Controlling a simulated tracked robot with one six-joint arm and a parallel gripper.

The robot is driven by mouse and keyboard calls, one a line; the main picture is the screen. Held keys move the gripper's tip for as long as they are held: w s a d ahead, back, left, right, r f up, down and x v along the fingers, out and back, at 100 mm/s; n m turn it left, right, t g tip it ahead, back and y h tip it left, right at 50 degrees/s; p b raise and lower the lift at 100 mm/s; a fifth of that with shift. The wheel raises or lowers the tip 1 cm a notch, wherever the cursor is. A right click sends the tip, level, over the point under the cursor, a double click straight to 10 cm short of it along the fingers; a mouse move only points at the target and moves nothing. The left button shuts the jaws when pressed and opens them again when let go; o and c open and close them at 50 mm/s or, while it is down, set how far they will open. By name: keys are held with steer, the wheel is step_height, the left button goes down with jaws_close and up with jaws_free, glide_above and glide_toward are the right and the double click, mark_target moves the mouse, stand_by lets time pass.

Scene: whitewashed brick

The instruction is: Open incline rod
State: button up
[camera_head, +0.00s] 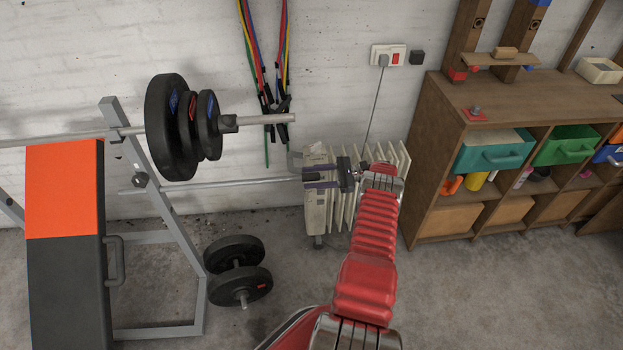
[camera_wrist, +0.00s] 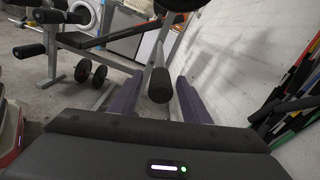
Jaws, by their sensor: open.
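The incline rod (camera_head: 235,184) is a thin grey bar that sticks out level from the bench frame, below the barbell. In the wrist view its dark end (camera_wrist: 160,85) points toward me between my two purple fingers. My gripper (camera_head: 305,177) is at the rod's free end, in front of the radiator. It is open, with gaps beside the rod end in the wrist view (camera_wrist: 160,78). I cannot tell whether a finger touches the rod. The bench (camera_head: 65,190) has an orange and black pad on a grey frame.
A barbell with black plates (camera_head: 172,125) rests above the rod. A dumbbell (camera_head: 240,285) lies on the floor below. A white radiator (camera_head: 318,215) stands behind my gripper. Coloured bands (camera_head: 265,60) hang on the wall. A wooden shelf (camera_head: 440,160) stands right.

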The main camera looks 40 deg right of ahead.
steer(key=shift+r, duration=0.1)
steer(key=shift+r, duration=4.8)
steer(key=shift+s, duration=0.1)
